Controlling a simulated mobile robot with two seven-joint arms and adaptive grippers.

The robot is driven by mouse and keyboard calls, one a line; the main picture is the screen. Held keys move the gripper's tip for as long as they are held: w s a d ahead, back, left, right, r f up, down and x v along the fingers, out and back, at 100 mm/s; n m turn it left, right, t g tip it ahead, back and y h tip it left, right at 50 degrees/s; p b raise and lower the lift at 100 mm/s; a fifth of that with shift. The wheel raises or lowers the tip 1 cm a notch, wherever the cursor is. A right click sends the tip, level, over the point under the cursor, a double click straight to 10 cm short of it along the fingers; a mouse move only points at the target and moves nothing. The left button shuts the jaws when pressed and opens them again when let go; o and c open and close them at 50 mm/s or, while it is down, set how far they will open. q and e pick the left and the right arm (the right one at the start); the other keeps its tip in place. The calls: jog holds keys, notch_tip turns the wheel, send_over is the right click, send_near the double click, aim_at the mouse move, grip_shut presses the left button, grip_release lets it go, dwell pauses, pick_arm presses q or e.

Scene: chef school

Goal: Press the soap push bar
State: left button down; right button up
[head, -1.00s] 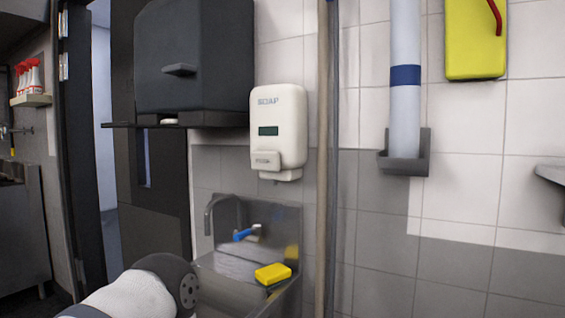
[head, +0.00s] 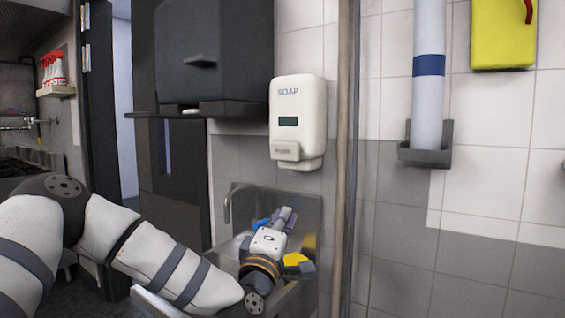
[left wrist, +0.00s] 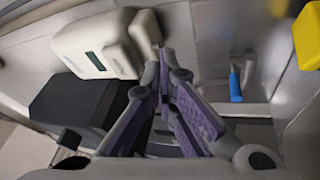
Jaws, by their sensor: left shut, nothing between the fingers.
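The white soap dispenser (head: 298,105) hangs on the tiled wall, with a dark window. Its push bar (head: 286,152) is at the lower front. My left gripper (head: 286,214) is below the dispenser, over the sink, pointing up toward the wall, apart from the bar in the head view. In the left wrist view the dispenser (left wrist: 88,42) is at the upper left, and its push bar (left wrist: 144,32) is close beside my left fingertips (left wrist: 163,58) in the picture. The fingers are closed with nothing between them. My right gripper is not in view.
A metal sink (head: 312,222) with a faucet is under the dispenser, partly hidden by my arm. A yellow sponge (head: 297,262) shows beside my wrist. A dark towel box (head: 214,55) is left of the dispenser; a vertical pole (head: 346,130) is close on its right.

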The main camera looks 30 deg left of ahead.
pick_arm(q)
jog(key=s+a+r+n+y, duration=0.2)
jog(key=a+r+n+y, duration=0.5)
jog(key=r, duration=0.4)
jog(key=shift+s+a+r+t, duration=0.3)
jog(key=shift+s+a+r, duration=0.1)
jog(key=b, duration=0.4)
send_near(272, 142)
jog(key=x, duration=0.4)
jog(key=shift+s+r, duration=0.15)
jog(key=shift+s, duration=0.05)
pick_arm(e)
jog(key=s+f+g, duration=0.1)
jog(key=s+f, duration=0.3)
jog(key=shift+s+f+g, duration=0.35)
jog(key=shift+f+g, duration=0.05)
pick_arm(q)
jog(key=shift+w, duration=0.1)
jog(key=shift+w, duration=0.35)
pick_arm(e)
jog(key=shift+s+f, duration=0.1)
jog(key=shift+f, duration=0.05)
